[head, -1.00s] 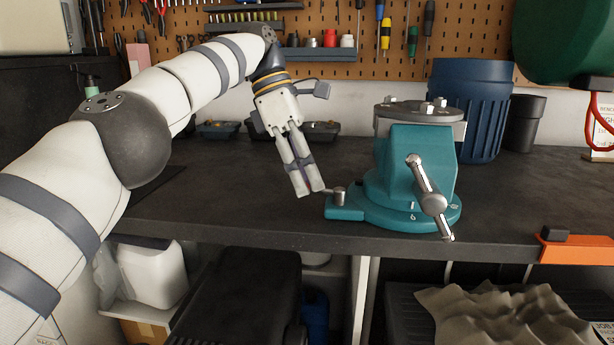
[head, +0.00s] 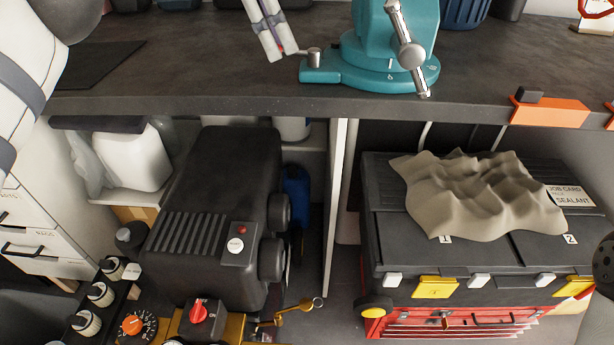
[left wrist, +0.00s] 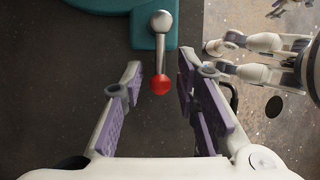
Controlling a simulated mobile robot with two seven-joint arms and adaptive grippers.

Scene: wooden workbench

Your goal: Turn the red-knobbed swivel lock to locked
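The swivel lock shows in the left wrist view as a metal lever (left wrist: 160,55) with a red knob (left wrist: 160,84). Its pivot sits on the corner of the teal vise base (left wrist: 110,5), and the lever points away from the base. My left gripper (left wrist: 160,70) is open, with one purple-padded finger on each side of the knob and a gap on both sides. In the head view, the left gripper (head: 280,50) reaches down just left of the lock's metal pivot (head: 313,57) on the vise (head: 365,65). The knob is mostly hidden there by the fingers.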

